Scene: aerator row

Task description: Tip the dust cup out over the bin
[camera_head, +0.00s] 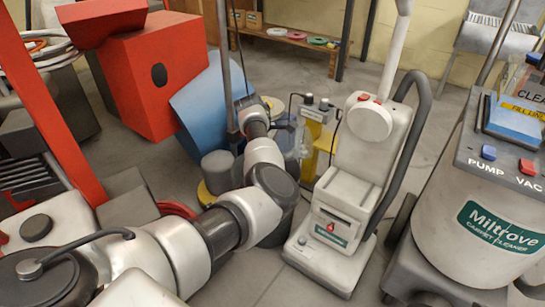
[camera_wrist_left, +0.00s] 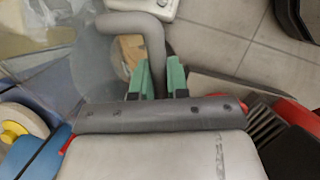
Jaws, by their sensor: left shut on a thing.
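My left gripper (camera_wrist_left: 160,80) shows its two green fingers in the left wrist view. They are shut on the curved grey handle of the clear dust cup (camera_wrist_left: 98,62). The cup is see-through, with something brown showing at its side near the fingers. In the head view my left arm reaches forward to the middle, and its gripper is mostly hidden behind its own wrist. A clear shape (camera_head: 303,148) shows just right of that wrist; I cannot tell if it is the cup. I cannot clearly make out the bin. My right gripper is in neither view.
A white upright vacuum (camera_head: 366,145) stands right of my left arm. A large carpet cleaner (camera_head: 490,210) is at the right. A blue tapered body (camera_head: 205,100) and a red machine (camera_head: 157,75) stand at the left. A low shelf (camera_head: 290,38) is at the back.

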